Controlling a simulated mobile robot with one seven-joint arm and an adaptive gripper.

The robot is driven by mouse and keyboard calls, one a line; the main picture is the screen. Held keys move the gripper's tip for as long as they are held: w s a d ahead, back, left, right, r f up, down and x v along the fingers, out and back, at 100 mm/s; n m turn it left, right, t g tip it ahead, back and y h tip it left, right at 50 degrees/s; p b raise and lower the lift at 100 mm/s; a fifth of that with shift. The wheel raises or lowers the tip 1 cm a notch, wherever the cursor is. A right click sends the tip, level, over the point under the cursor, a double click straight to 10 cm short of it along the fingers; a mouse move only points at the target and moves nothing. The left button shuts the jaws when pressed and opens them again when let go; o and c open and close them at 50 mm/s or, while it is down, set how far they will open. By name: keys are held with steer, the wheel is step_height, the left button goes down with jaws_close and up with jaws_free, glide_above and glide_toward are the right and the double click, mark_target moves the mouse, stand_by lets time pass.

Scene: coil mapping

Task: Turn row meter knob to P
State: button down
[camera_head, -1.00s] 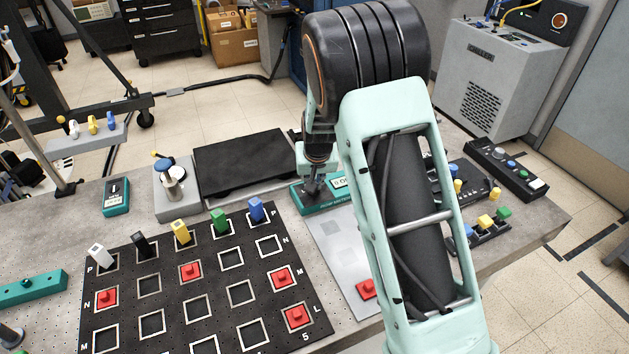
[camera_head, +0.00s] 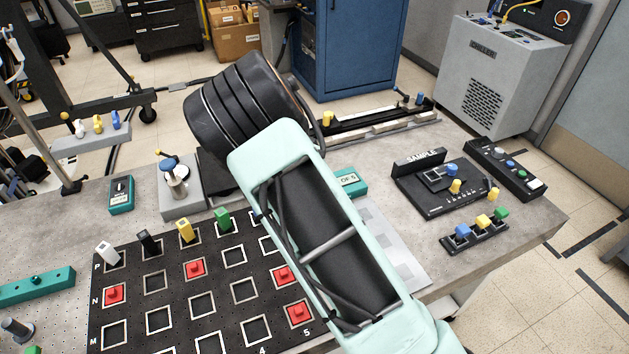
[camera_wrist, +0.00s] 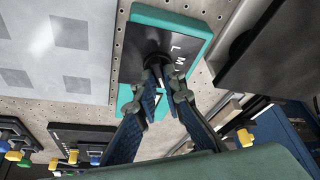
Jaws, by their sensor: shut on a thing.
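The row meter is a teal box with a black face; its right end (camera_head: 350,182) shows in the head view, the rest hidden behind my arm. In the wrist view the row meter (camera_wrist: 198,22) has white letters, L and M being readable, beside a dark round knob (camera_wrist: 155,48). My gripper (camera_wrist: 163,74) is shut on the knob, its fingers on either side of it. Which letter the knob points to cannot be told. My gripper is hidden behind my arm in the head view.
A black grid board (camera_head: 135,285) with coloured pegs and red blocks lies at front left. A grey plate (camera_head: 385,235) lies right of my arm. A black sample panel (camera_head: 440,187) and a switch strip (camera_head: 475,233) stand at right. A teal meter (camera_head: 121,195) stands at left.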

stand_by(0.6)
steer(key=c, duration=2)
jaws_free()
steer(key=v, duration=1.2)
steer(key=shift+a, duration=0.1)
